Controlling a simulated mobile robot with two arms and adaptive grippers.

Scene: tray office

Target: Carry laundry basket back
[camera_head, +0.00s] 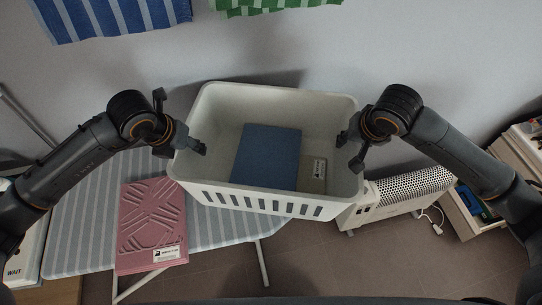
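The white laundry basket (262,200), with a slotted front wall, is in the middle of the head view. My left gripper (190,146) is at the basket's left rim, with a fingertip showing inside. My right gripper (350,152) is at the right rim, its dark fingers over the wall. Both appear shut on the rim; the outer fingers are partly hidden. The basket overlaps the striped ironing board (85,215) and extends past its right end. Contact underneath is hidden.
A pink patterned panel (150,222) with a label lies on the board at left. A white heater (412,192) stands at the right, with a cable on the floor. Shelves (480,215) are at the far right. Striped blue and green cloths hang at the top.

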